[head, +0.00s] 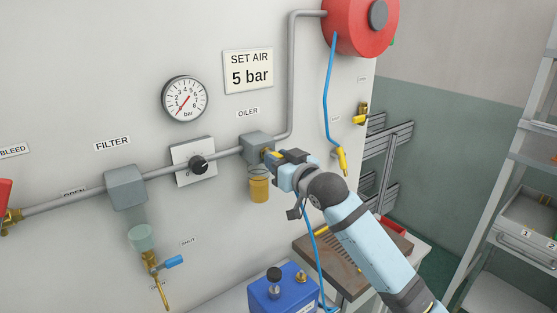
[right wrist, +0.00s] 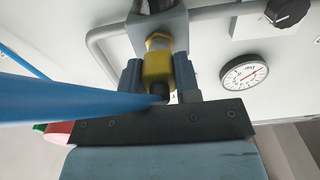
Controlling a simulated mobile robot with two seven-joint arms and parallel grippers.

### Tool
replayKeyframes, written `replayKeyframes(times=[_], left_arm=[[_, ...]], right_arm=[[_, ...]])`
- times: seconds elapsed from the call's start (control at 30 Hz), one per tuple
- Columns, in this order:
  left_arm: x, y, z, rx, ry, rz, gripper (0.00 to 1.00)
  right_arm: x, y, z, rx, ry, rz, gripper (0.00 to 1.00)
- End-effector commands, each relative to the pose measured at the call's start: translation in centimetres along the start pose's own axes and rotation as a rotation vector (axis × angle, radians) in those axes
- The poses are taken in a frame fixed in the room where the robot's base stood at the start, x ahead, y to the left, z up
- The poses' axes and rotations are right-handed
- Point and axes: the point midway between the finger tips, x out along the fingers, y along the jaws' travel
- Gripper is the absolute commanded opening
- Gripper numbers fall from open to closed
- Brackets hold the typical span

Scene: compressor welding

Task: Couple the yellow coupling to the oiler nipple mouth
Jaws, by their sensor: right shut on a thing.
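The oiler (head: 257,146) is a grey block on the wall pipe with an amber bowl (head: 259,187) below. It shows at the top of the right wrist view (right wrist: 165,28). My right gripper (head: 282,156) is at the oiler's right side, shut on the yellow coupling (right wrist: 157,68). The coupling is in line with the brass nipple mouth (right wrist: 158,41) and appears to meet it. I cannot tell whether it is fully seated. A blue hose (right wrist: 75,97) runs from the coupling's rear. My left gripper is not in view.
A red reel (head: 352,25) hangs a blue hose with a yellow end (head: 341,160) right of the oiler. A pressure gauge (head: 185,100), a black knob (head: 197,165) and the filter (head: 126,186) are to the left. A blue unit (head: 283,292) and a bench (head: 330,262) stand below.

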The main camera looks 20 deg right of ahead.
Motion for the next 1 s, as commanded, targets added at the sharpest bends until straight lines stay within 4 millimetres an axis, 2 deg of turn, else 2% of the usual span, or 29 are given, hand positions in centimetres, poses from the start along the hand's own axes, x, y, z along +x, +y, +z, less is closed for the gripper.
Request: replayKeyframes(times=[0.13,0.17,0.27,0.6,0.67,0.77,1.0], left_arm=[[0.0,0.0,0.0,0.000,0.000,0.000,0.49],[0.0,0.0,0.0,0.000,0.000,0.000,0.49],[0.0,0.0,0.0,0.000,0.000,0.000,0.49],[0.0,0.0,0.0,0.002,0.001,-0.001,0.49],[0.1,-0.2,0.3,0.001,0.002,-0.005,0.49],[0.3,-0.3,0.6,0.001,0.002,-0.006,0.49],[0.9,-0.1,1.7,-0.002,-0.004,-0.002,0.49]], right_arm=[[0.0,0.0,-0.1,0.000,0.001,0.001,0.00],[0.0,0.0,-0.1,0.000,0.001,0.001,0.37],[0.0,0.0,-0.1,0.000,0.001,0.000,0.60],[0.0,0.0,0.0,0.000,0.000,0.000,0.60],[-0.6,0.0,0.1,0.000,0.000,0.000,0.60],[-2.2,0.0,0.2,0.000,0.001,0.000,0.60],[-7.8,0.0,0.3,-0.002,0.001,0.000,0.60]])
